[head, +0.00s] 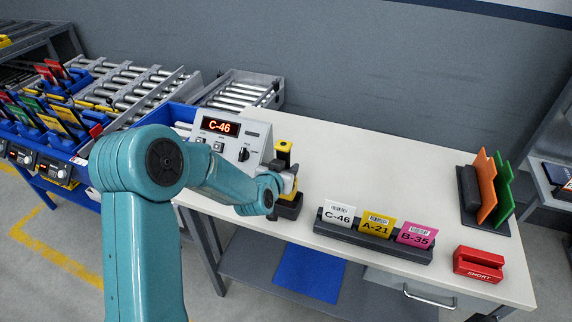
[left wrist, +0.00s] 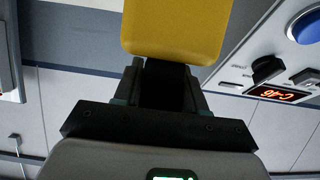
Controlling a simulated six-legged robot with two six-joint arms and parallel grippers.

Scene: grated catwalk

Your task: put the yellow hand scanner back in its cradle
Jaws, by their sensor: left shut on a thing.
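The yellow hand scanner (head: 284,147) is upright near the front edge of the white table, just right of the control box. My left gripper (head: 288,186) is shut on it below its yellow top. In the left wrist view the scanner's yellow part (left wrist: 172,32) rises above the dark jaws. A dark block (head: 290,208), which looks like the cradle, is directly below the gripper. My wrist hides part of it, and I cannot tell whether the scanner is seated in it or just above it. My right gripper is not in view.
The control box (head: 227,137) reading C-46 stands close behind my left wrist. A dark rack (head: 372,244) of coloured cards is to the right, then a red SHORT block (head: 478,264) and a dark stand (head: 488,222) with orange and green boards. The table's middle is clear.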

